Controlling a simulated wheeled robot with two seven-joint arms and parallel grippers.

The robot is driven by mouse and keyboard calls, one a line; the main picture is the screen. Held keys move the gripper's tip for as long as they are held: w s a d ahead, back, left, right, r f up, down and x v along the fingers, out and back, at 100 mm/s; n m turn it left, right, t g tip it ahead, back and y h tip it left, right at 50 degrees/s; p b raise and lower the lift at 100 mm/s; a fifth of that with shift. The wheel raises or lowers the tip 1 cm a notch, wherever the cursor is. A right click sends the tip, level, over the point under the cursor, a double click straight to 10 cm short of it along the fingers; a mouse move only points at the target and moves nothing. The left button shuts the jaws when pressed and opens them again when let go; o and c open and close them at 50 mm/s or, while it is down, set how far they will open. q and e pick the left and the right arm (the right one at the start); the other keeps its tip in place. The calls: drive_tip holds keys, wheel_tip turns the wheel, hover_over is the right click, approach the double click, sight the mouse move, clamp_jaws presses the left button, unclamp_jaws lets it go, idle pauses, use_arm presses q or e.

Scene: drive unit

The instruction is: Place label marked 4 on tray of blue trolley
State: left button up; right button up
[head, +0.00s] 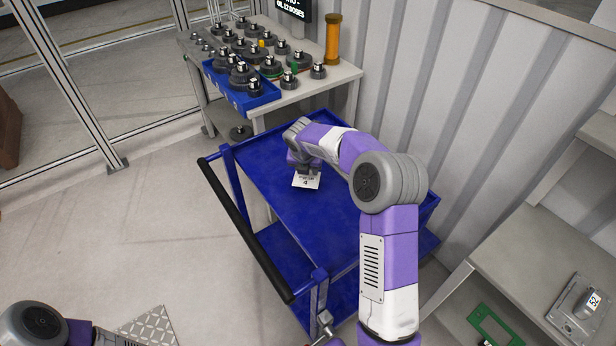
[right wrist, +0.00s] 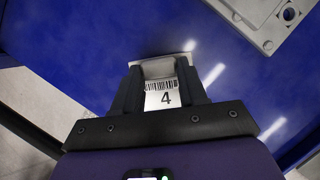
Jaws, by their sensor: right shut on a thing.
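The label marked 4 (head: 306,181) is a small white card with a barcode. It is at the blue trolley's upper tray (head: 300,212), toward the far left part of it.
A table (head: 330,85) with several dark metal parts and a blue bin (head: 240,103) stands behind the trolley. The trolley's black handle (head: 245,228) is on its left. Most of the tray is clear.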

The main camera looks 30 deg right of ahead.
sight(305, 187)
drive_tip(key=shift+f+b, duration=0.3)
drive_tip(key=shift+f, duration=1.15)
drive_tip(key=shift+f, duration=0.15)
drive_tip(key=o, duration=1.1)
drive_tip(key=p+v, duration=0.3)
drive_tip(key=v, duration=0.9)
drive_tip(key=shift+w+d, duration=0.1)
